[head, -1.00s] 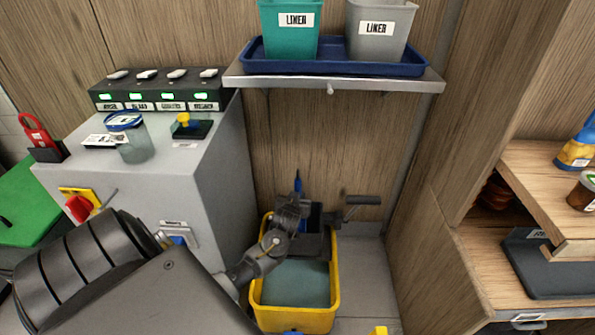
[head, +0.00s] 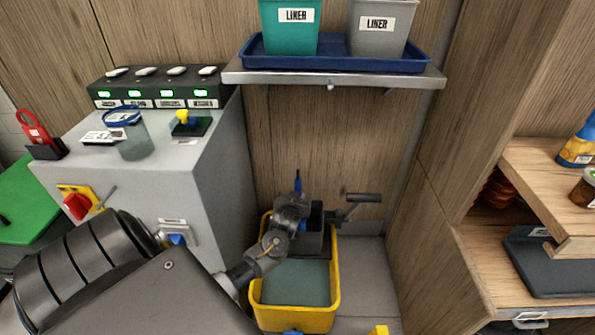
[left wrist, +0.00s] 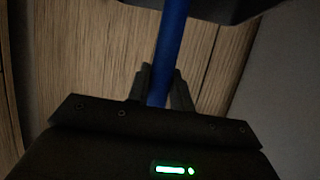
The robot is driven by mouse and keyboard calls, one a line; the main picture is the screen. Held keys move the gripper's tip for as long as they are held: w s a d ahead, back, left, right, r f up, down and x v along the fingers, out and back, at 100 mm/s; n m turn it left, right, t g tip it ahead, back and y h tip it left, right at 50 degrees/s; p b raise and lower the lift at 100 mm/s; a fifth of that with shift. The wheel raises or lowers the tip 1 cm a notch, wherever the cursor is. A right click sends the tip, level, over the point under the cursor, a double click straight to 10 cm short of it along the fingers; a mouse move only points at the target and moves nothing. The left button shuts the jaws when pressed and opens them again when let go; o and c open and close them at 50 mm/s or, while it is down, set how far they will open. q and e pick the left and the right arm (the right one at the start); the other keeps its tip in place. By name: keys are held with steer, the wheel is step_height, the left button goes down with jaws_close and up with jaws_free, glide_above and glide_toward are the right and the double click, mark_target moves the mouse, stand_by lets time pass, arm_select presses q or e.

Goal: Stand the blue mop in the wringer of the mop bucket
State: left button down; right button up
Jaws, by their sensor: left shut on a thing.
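The blue mop shows in the head view as a short upright blue handle tip (head: 297,182) above my left gripper (head: 296,205). In the left wrist view its blue shaft (left wrist: 170,45) runs between the two fingers of my left gripper (left wrist: 162,85), which is shut on it. The yellow mop bucket (head: 335,290) stands on the floor with grey-green water in it. Its dark wringer (head: 316,240), with a side lever (head: 362,198), is at the back of the bucket. My gripper is over the wringer's left part. The mop's head is hidden, so I cannot tell whether it is inside the wringer.
A grey machine cabinet (head: 215,190) stands close on the left. A metal shelf (head: 335,80) with a blue tray and two liner bins hangs above. Wooden shelving (head: 480,255) is on the right. Some floor (head: 365,270) is clear right of the bucket.

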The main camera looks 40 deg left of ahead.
arm_select(q)
steer(key=shift+f, duration=0.45)
arm_select(e)
steer(key=shift+f, duration=0.25)
arm_select(q)
steer(key=c, duration=1.2)
jaws_free()
steer(key=shift+o, duration=0.2)
steer(key=shift+f, duration=0.1)
steer(key=p+v, duration=0.3)
steer(key=v, duration=0.7)
steer(key=shift+s+d+r, duration=0.2)
steer(key=shift+s, duration=0.1)
arm_select(e)
steer(key=s+d+f+m+g+h, duration=0.1)
steer(key=s+d+f+g+h, duration=0.2)
steer(key=s+d+f+g, duration=0.3)
steer(key=shift+s+d+m, duration=0.35)
steer(key=shift+m, duration=0.05)
